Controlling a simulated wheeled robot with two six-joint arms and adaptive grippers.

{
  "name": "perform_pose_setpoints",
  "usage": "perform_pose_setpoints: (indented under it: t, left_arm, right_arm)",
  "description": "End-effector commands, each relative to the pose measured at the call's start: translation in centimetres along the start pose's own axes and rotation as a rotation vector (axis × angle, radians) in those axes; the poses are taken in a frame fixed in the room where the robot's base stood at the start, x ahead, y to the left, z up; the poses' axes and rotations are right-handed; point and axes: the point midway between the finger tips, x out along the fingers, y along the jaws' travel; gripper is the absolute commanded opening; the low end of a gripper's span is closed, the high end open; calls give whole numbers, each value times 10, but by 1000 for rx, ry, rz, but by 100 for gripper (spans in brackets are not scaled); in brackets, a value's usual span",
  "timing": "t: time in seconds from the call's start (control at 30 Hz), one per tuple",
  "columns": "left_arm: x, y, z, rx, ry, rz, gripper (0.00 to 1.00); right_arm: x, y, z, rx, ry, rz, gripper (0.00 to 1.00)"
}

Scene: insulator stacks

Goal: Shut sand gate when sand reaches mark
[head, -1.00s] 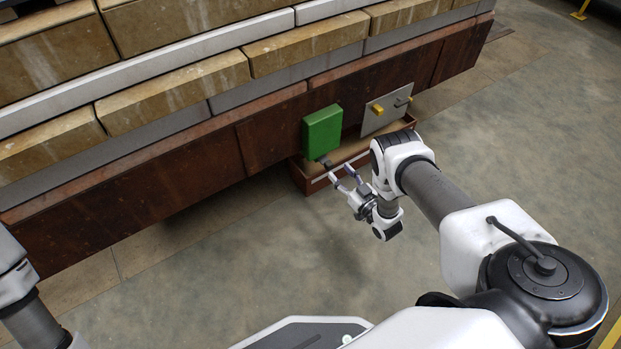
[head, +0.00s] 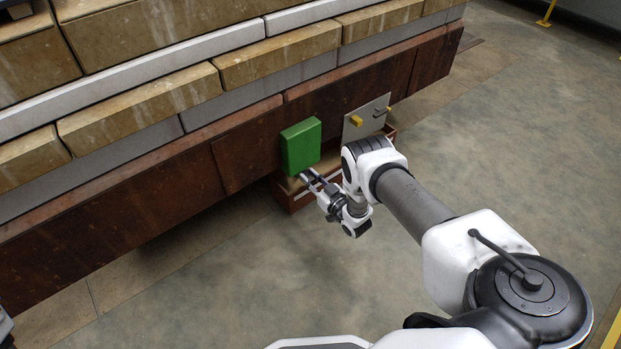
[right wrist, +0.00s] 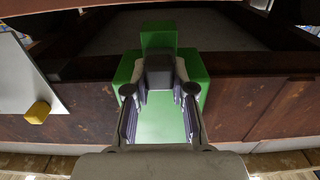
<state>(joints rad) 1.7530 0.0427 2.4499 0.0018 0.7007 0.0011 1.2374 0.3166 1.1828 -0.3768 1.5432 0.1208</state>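A green block-like gate (head: 300,146) stands against the rusty beam; it also shows in the right wrist view (right wrist: 196,72). Its dark handle (right wrist: 159,72) points toward my right gripper. My right gripper (head: 309,176) is at the handle, with one finger on each side. In the right wrist view the fingertips (right wrist: 160,80) close in on the handle with no clear gap. A brown tray (head: 291,201) with tan sand-like fill sits below the gate, partly hidden by my right arm. I cannot make out the sand level against a mark. My left gripper is out of view.
Tan and pale blocks (head: 140,105) are stacked above the beam (head: 175,185). The floor (head: 480,150) in front is clear.

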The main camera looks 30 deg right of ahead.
Motion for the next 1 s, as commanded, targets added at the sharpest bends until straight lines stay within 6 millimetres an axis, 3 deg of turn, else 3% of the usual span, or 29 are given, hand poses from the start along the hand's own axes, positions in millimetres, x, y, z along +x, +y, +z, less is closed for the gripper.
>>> perform_pose_setpoints:
  t: [0.5,0.53,0.6,1.0]
  left_arm:
    - [-7,0,1,2,-2,0,40]
    - [-7,0,1,2,-2,0,40]
    - [-7,0,1,2,-2,0,40]
    - [-8,0,0,2,-1,0,40]
  right_arm:
    - [-12,0,0,0,-1,0,0]
    - [-12,0,0,0,0,0,30]
    - [-12,0,0,0,0,0,50]
    - [-21,0,1,0,-2,1,50]
